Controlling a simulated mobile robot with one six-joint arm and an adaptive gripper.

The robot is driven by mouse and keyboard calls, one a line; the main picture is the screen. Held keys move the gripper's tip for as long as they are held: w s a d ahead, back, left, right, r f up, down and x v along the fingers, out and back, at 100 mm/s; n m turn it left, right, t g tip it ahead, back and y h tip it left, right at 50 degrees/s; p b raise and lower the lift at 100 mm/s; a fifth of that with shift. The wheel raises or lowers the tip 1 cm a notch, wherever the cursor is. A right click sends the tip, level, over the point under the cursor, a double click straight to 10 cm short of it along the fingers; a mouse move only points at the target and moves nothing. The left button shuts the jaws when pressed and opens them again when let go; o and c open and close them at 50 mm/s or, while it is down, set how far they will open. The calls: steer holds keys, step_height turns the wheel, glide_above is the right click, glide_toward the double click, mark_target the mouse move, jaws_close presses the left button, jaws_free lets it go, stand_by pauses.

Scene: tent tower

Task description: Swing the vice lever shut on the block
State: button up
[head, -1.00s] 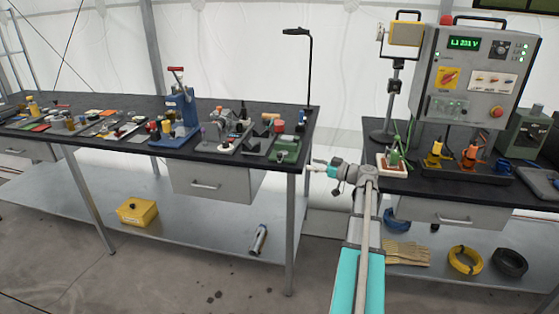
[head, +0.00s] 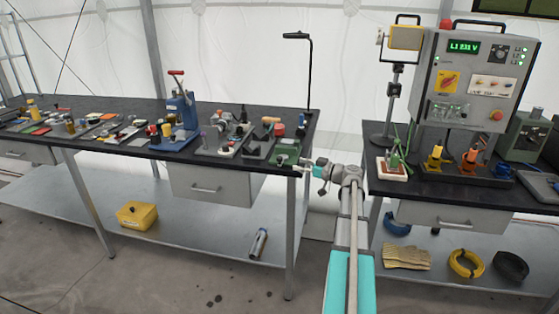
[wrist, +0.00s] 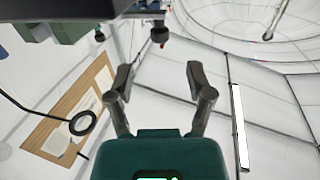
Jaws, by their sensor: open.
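The small green vice (head: 286,152) stands at the right front corner of the left bench. Its lever and block are too small to tell apart in the head view. My gripper (head: 302,165) is just right of the vice, close to the bench edge; whether it touches cannot be told. In the wrist view my gripper (wrist: 158,72) has its two fingers wide apart with nothing between them. A small red-tipped part (wrist: 158,33) hangs beyond the fingertips, about midway between them. It may be the lever's knob, but I cannot be sure.
The left bench (head: 90,105) carries many tools, with a blue press (head: 180,115) left of the vice. A gap separates it from the right bench (head: 455,190), which holds a grey control panel (head: 470,85). A lamp post (head: 310,75) rises behind the vice.

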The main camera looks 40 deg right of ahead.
mark_target(280, 157)
steer(key=x, duration=0.8)
steer(key=shift+w+a, duration=0.15)
steer(key=shift+w, duration=0.1)
jaws_close()
